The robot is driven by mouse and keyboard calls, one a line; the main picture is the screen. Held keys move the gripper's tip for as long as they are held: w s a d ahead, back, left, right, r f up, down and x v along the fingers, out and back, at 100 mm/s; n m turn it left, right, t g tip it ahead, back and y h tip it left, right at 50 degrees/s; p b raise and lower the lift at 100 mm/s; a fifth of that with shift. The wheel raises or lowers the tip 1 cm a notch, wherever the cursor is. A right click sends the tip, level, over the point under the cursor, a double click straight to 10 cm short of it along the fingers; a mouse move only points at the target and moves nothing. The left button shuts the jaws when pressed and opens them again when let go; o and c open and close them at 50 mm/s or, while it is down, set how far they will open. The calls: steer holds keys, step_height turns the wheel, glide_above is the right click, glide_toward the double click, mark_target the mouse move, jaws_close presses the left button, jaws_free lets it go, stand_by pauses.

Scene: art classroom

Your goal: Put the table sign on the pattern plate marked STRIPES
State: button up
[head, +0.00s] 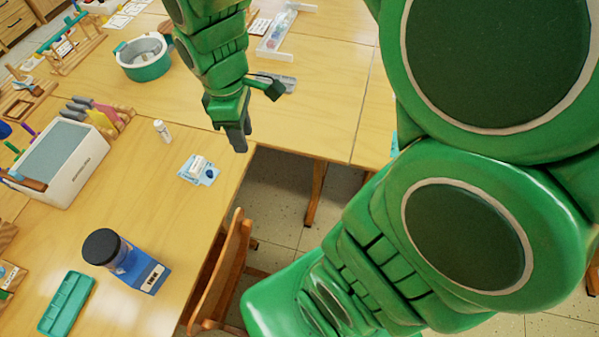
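My gripper (238,140) hangs fingers-down over the inner corner of the wooden tables. Its fingers look close together, but I cannot tell whether they are fully shut, and I see nothing clearly held. A blue plate (130,263) with a white label (152,279) lies at the lower left, with a dark-lidded jar (104,250) on it. The label is too small to read. A light-blue card or plate (187,172) with small white and dark blue pieces on it lies left of and below my gripper. I cannot identify the table sign or the STRIPES marking.
A white box (92,165) with a grey top and a small white bottle (162,131) stand left. A teal tray (66,303) lies lower left. A round teal-and-white container (146,60) stands behind. A wooden chair (228,265) is at the table edge. My arm covers much of the right.

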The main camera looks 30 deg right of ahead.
steer(key=s+d+r+m, duration=0.2)
steer(key=s+m, duration=0.3)
steer(key=s, duration=0.3)
steer(key=s+d+r+m, duration=0.2)
steer(key=s+m, duration=0.4)
steer(key=s, duration=0.2)
steer(key=shift+g, duration=0.3)
